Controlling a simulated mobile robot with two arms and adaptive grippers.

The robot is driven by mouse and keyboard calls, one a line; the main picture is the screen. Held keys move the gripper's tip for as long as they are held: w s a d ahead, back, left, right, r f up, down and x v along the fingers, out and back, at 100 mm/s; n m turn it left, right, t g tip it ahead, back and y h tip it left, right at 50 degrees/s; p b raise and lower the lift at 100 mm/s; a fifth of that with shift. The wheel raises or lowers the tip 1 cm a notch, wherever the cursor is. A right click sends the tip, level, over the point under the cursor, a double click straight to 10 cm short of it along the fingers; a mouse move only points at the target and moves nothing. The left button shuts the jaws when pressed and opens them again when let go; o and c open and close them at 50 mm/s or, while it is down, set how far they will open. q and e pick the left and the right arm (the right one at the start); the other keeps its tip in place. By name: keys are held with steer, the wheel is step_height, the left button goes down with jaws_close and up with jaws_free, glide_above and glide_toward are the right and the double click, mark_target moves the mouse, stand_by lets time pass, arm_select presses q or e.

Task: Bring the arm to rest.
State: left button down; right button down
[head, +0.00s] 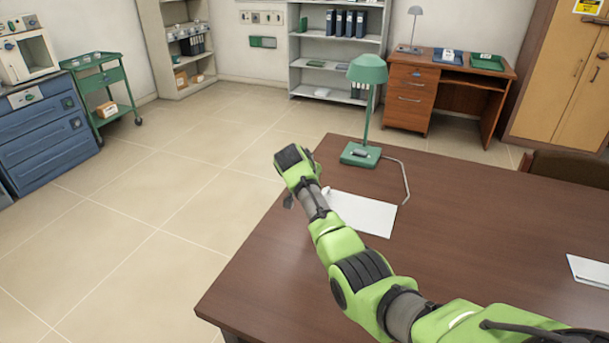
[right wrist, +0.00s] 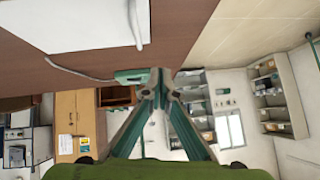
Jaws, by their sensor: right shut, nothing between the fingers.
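My right arm reaches in the head view from the lower right over the brown desk (head: 480,225), its far end near the desk's left edge. The right gripper is mostly hidden there behind the wrist; only a small dark part (head: 288,201) shows. In the right wrist view, the right gripper (right wrist: 160,80) has its fingertips together with nothing between them. My left gripper is in neither view.
A green lamp (head: 367,70) and a white sheet (head: 365,215) are on the desk close to the arm. A green cart (head: 100,78) and blue drawers (head: 45,135) stand at the left. Open tiled floor (head: 170,190) lies left of the desk.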

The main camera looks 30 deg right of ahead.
steer(key=shift+w+a+v, duration=0.1)
steer(key=shift+v, duration=0.6)
steer(key=shift+w+a+v, duration=0.1)
steer(key=shift+a+v, duration=0.05)
steer(key=shift+v, duration=0.5)
